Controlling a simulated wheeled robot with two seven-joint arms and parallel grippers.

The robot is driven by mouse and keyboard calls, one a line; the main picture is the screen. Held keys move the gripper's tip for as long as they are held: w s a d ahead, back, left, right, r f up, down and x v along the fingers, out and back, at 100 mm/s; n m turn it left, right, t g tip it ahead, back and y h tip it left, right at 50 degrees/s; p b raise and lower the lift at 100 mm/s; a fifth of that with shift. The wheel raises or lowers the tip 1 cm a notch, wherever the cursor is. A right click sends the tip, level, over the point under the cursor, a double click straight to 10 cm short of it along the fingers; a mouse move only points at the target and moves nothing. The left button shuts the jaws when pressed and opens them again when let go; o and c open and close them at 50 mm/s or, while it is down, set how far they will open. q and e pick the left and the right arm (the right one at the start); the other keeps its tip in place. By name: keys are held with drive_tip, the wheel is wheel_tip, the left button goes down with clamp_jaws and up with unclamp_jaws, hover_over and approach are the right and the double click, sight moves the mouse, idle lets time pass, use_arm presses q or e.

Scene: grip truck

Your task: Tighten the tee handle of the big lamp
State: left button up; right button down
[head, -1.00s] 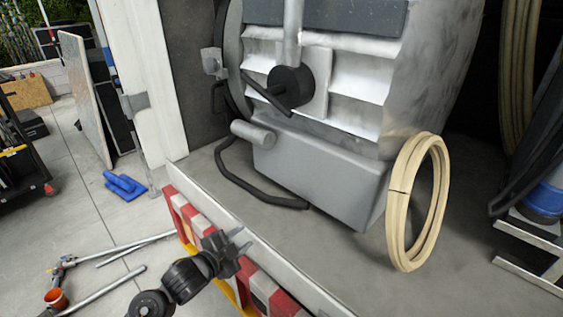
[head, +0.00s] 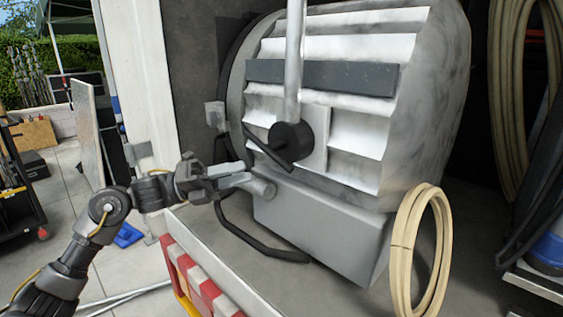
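The big lamp (head: 420,100) is a large silver, ribbed drum on a grey base box (head: 320,225) inside the truck. Its black tee handle (head: 268,150) is a slanted bar on a round black hub (head: 290,138), beside an upright silver pole (head: 294,60). My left gripper (head: 243,176) is at the lamp's left side, below and left of the tee handle. Its grey fingers look parted and empty, apart from the handle. They overlap a grey cylinder (head: 264,188) low on the lamp; I cannot tell whether they touch. My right gripper is not in view.
A coiled cream hose (head: 405,250) stands against the lamp's right side. A black bent tube (head: 250,240) runs along the truck floor. The red and white truck edge (head: 195,280) is below my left arm. More hoses (head: 510,80) hang at right.

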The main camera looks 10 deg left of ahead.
sight(283, 159)
use_arm(q)
drive_tip(key=p+x, duration=0.3)
drive_tip(key=x, duration=0.7)
drive_tip(key=shift+p, duration=0.35)
drive_tip(key=shift+c, duration=0.4)
clamp_jaws()
